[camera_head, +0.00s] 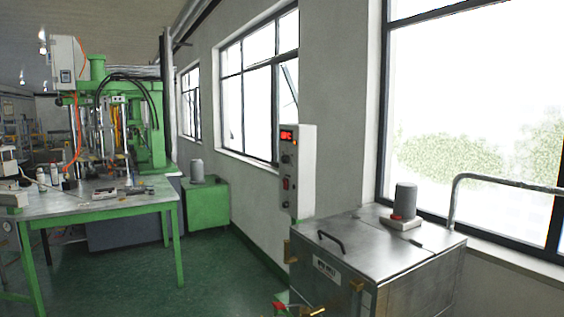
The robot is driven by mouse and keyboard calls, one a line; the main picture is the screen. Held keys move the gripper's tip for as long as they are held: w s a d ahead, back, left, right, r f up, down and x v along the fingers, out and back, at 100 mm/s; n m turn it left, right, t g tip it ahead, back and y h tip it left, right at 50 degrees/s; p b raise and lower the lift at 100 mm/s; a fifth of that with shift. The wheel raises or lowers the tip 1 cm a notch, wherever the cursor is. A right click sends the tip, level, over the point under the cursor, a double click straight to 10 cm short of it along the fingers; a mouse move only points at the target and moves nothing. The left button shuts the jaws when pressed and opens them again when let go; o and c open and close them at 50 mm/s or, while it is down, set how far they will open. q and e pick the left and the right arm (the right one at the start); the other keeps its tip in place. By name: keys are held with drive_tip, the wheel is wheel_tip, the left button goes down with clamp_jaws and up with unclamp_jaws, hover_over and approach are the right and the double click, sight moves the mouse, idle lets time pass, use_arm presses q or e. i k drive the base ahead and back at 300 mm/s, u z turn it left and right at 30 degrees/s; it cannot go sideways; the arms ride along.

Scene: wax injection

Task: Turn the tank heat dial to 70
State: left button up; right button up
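A pale control box (303,172) stands at the back left corner of a metal tank (375,255). Its front has a lit red display (287,135), too small to read surely. Below it sit a dark round dial (285,158), a red switch (286,183) and another dark knob (286,205). I cannot tell which knob sets the heat or where either points. The tank has a flat lid with a black handle (331,241) and a label (326,271) on its front. Neither of my grippers is in view.
A bent pipe (500,180) rises at right. Brass fittings and a red-tipped part (281,306) show low in front. A green-legged workbench (95,210) and green machine stand left. Green floor between is clear.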

sight(284, 159)
drive_tip(key=u, duration=0.6)
drive_tip(key=i, duration=1.15)
drive_tip(key=u, duration=0.5)
drive_tip(key=i, duration=1.2)
drive_tip(key=z, duration=0.7)
drive_tip(key=i, duration=0.25)
drive_tip(key=z, duration=0.4)
